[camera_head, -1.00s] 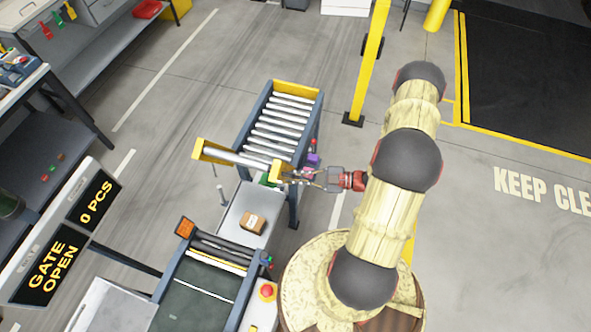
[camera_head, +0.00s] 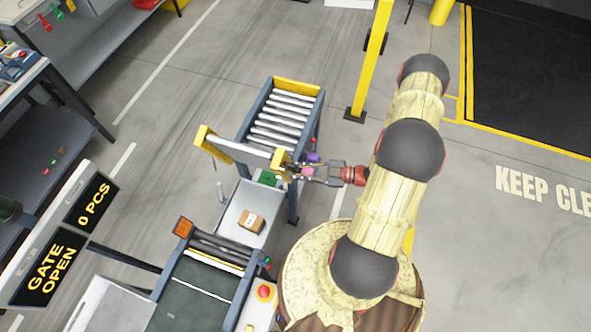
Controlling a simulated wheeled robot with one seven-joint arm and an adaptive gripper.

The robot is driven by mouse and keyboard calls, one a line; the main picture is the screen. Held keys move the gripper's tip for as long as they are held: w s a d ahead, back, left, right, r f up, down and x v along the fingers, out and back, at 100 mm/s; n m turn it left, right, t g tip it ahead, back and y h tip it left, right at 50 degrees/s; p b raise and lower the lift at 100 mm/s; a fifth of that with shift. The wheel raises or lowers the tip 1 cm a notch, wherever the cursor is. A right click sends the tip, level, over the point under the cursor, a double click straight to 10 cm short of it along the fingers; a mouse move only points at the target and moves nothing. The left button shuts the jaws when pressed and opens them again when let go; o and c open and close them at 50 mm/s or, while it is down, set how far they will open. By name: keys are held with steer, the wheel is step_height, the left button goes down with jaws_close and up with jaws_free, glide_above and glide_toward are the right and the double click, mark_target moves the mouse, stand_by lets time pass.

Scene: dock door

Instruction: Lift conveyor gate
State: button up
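The conveyor gate is a section with yellow ends and a pale bar (camera_head: 238,150), raised at the near end of the roller conveyor (camera_head: 284,118). My gripper (camera_head: 300,170) is at the gate's right yellow end (camera_head: 281,160), with its fingers pointing left. The fingers are small and overlap purple and pink parts there, so I cannot tell whether they are shut on it. A display board (camera_head: 50,268) reads "GATE OPEN" and "0 PCS".
A small brown carton (camera_head: 251,221) sits on the pale plate (camera_head: 233,207) below the gate. A dark belt conveyor (camera_head: 197,290) with a red button (camera_head: 264,292) stands at the front. A yellow post (camera_head: 369,62) stands behind my arm.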

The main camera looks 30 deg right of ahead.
steer(key=shift+o, duration=1.1)
steer(key=shift+a, duration=0.15)
steer(key=shift+s, duration=0.1)
steer(key=v, duration=1.2)
steer(key=shift+c, duration=0.3)
